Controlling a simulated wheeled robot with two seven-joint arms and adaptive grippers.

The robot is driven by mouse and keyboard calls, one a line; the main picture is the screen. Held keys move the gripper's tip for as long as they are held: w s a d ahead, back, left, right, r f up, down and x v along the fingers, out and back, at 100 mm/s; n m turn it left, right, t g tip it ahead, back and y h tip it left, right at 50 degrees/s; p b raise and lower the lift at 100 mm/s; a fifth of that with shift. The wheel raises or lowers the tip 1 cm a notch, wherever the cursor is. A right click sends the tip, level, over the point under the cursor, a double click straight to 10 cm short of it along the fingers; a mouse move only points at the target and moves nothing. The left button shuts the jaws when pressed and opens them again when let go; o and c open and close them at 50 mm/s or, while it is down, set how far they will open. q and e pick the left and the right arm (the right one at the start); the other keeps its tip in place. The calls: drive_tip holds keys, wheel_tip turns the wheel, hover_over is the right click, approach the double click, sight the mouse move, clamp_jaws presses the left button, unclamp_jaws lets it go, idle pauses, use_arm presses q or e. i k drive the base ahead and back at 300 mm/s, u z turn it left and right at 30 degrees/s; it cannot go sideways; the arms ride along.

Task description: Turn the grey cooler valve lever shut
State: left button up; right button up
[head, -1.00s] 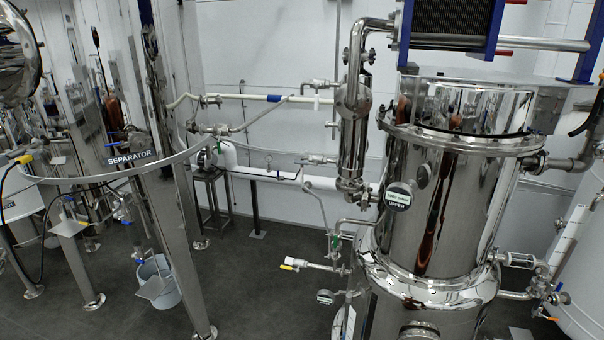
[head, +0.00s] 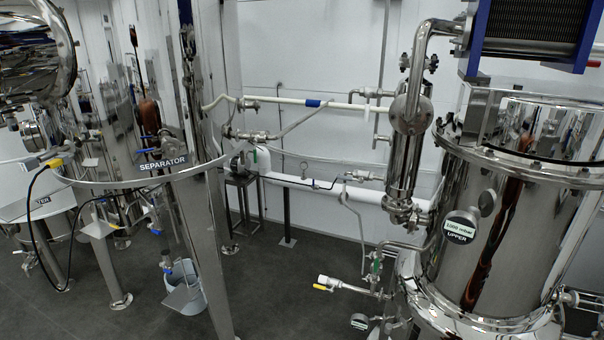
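Neither of my grippers is in view. I cannot pick out for sure a grey cooler valve lever. A blue-framed plate unit (head: 535,28), possibly the cooler, is cut off at the top right. A steel pipe (head: 420,60) runs down from it to an upright steel cylinder (head: 403,160). Small valves sit on the pipes by the back wall, one on the white pipe (head: 340,105) and one on the lower steel branch (head: 365,177). Their handles are too small to read.
A large steel tank (head: 490,220) with an UPPER gauge (head: 460,227) fills the right. The separator stand (head: 205,240) and a grey bucket (head: 184,290) are at left. The dark floor (head: 270,285) between is clear.

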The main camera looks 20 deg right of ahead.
sight(361, 180)
drive_tip(key=u, duration=0.2)
drive_tip(key=i, duration=0.75)
drive_tip(key=z, duration=0.7)
drive_tip(key=i, duration=0.55)
drive_tip(key=z, duration=0.55)
